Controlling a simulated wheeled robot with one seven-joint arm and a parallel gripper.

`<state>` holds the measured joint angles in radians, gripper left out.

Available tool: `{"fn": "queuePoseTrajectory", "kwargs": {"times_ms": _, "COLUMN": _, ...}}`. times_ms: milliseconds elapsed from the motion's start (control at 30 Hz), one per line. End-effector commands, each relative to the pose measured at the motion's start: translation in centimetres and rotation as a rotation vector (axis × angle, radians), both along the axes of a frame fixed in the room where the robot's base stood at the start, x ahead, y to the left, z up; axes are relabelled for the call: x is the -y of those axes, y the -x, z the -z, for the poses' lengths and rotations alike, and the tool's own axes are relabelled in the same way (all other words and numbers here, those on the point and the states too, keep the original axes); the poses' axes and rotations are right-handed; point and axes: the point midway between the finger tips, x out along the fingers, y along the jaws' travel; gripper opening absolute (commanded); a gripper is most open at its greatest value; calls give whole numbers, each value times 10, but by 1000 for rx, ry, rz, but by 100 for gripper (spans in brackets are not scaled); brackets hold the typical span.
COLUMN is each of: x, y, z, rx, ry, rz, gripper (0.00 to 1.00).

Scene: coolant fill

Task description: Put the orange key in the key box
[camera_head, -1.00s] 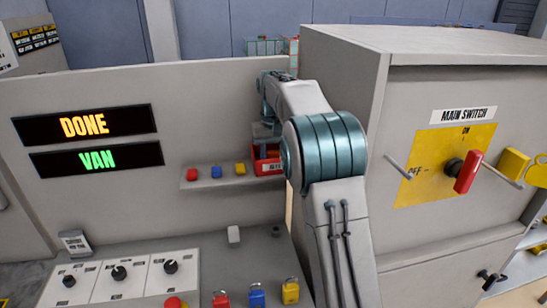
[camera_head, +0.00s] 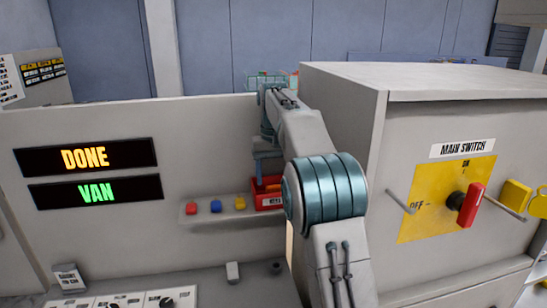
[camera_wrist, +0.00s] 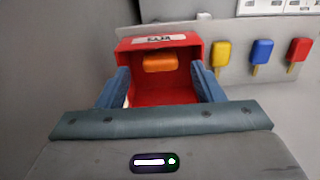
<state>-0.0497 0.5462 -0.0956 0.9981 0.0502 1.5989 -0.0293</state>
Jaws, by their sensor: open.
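The key box (camera_head: 270,203) is a red open box with a white label, at the right end of a shelf in the head view. In the wrist view the red key box (camera_wrist: 184,44) lies straight ahead between my fingers. The orange key (camera_wrist: 160,63) shows inside it, near the labelled wall, clear of both fingers. In the head view I cannot make out the key. My gripper (camera_wrist: 160,80) is open, with one blue finger on each side of the key. In the head view my gripper (camera_head: 267,168) is above the box, partly hidden by my arm.
Red (camera_head: 192,208), blue (camera_head: 215,207) and yellow (camera_head: 239,203) keys stand along the shelf (camera_head: 200,221) left of the box. A grey cabinet with the main switch (camera_head: 466,204) stands to the right. A panel with lit displays (camera_head: 85,158) is at the left.

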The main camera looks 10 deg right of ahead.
Motion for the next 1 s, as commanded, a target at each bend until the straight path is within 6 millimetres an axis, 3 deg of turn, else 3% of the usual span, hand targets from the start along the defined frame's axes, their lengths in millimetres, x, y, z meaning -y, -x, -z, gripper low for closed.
{"fn": "queuePoseTrajectory", "kwargs": {"times_ms": 300, "x": 0, "y": -1, "z": -48, "rx": 1, "ry": 0, "rz": 0, "gripper": 61}}
{"fn": "queuePoseTrajectory", "kwargs": {"times_ms": 767, "x": 0, "y": 1, "z": -63, "rx": 0, "ry": 0, "rz": 0, "gripper": 61}}
{"fn": "queuePoseTrajectory", "kwargs": {"times_ms": 1000, "x": 3, "y": 29, "z": -78, "rx": 42, "ry": -9, "rz": 7, "gripper": 61}}
